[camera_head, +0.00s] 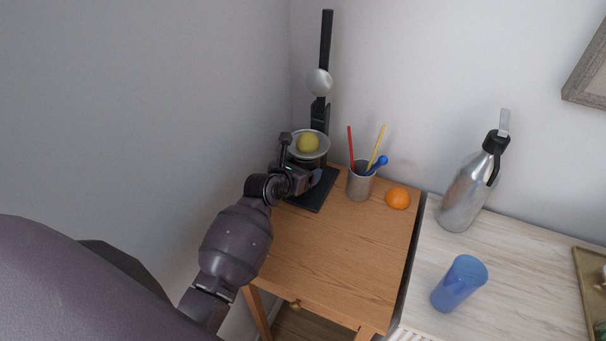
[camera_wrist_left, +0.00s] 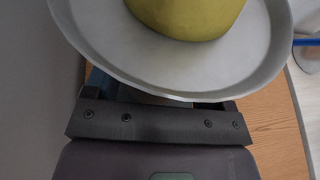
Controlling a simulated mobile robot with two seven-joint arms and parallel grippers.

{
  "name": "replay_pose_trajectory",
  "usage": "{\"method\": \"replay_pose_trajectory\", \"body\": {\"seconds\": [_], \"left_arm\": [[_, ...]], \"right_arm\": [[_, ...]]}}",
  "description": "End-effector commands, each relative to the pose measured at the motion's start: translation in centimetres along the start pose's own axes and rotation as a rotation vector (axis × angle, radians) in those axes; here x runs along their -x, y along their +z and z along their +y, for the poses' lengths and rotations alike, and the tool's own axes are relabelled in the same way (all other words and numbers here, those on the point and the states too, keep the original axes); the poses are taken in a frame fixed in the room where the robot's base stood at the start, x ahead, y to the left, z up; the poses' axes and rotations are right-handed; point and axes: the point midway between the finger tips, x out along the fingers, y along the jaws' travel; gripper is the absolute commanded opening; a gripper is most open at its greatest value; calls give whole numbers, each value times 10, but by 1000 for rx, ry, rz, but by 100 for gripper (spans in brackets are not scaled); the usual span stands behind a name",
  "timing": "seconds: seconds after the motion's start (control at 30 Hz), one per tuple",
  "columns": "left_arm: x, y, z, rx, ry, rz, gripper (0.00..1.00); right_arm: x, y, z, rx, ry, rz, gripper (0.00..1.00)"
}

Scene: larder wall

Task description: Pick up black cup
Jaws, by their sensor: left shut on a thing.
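My left gripper (camera_head: 312,177) reaches in from the left, just under a pale grey dish (camera_head: 322,151) that holds a yellow round fruit (camera_head: 308,142). In the left wrist view the dish (camera_wrist_left: 262,76) and fruit (camera_wrist_left: 188,14) fill the top and hide the fingertips. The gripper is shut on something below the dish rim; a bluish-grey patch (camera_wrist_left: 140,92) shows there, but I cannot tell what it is. I cannot make out a black cup clearly. A black stand (camera_head: 326,45) with a tall post and flat base (camera_head: 318,196) is at the dish.
A grey holder (camera_head: 359,186) with a red and a yellow stick and a blue-ended tool stands to the right, beside an orange (camera_head: 397,198). A steel bottle (camera_head: 464,200) and blue cup (camera_head: 459,284) stand on the pale counter (camera_head: 425,310). The wooden table's (camera_head: 335,260) front is clear.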

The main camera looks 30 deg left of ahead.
Motion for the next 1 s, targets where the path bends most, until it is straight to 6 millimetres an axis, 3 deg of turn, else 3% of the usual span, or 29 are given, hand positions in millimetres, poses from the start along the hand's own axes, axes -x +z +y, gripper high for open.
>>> {"method": "replay_pose_trajectory", "body": {"seconds": [0.27,0.7,1.0], "left_arm": [[36,-18,1,3,2,3,44],[126,-55,0,3,3,4,44],[156,-66,0,1,1,3,44]], "right_arm": [[-1,1,0,1,0,1,43],[-4,1,0,2,0,10,43],[-6,0,0,2,0,13,43]]}}
